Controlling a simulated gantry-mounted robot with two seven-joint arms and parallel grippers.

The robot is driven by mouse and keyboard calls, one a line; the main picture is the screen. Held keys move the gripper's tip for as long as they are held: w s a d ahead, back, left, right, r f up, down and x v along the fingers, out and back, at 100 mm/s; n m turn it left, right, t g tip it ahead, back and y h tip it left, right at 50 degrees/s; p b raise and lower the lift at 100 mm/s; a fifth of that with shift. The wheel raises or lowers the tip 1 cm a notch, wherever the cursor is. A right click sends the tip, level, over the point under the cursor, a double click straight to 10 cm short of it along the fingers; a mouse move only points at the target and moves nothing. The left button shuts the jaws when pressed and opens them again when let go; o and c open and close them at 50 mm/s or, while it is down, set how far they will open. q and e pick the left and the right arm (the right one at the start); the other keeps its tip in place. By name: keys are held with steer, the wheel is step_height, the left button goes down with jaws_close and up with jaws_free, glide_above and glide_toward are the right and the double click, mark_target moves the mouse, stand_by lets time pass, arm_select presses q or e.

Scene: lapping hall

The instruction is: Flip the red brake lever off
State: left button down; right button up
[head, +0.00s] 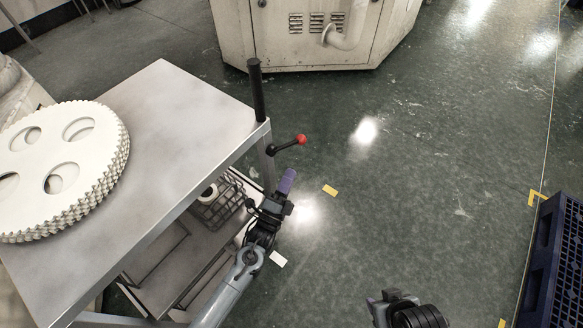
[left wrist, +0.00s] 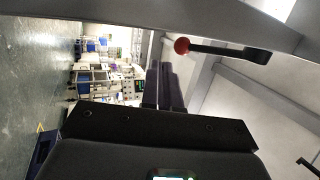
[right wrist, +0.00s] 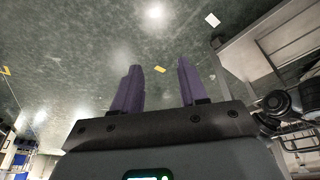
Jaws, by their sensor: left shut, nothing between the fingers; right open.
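The brake lever is a thin black rod with a red ball knob (head: 301,139), fixed near the corner post of the cart (head: 165,85) and sticking out to the right. In the left wrist view the red knob (left wrist: 182,45) and black lever arm lie just beyond the fingertips, apart from them. My left gripper (head: 288,180), with purple fingers, is shut and empty, a little below the knob in the head view. My right gripper (right wrist: 158,80) is open and empty; it points over bare floor.
A stack of white toothed discs (head: 95,135) lies on the cart top. A black upright handle (head: 257,90) stands at its corner. A wire basket (head: 222,212) sits on the lower shelf. A beige machine (head: 290,45) stands behind; a blue pallet (head: 562,265) lies right. Floor between is clear.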

arm_select(q)
steer(key=shift+s+a+f, duration=0.2)
steer(key=shift+s+f, duration=0.2)
steer(key=shift+f, duration=0.05)
steer(key=shift+s+a+f, duration=0.15)
steer(key=shift+s+f, duration=0.25)
steer(key=shift+f, duration=0.05)
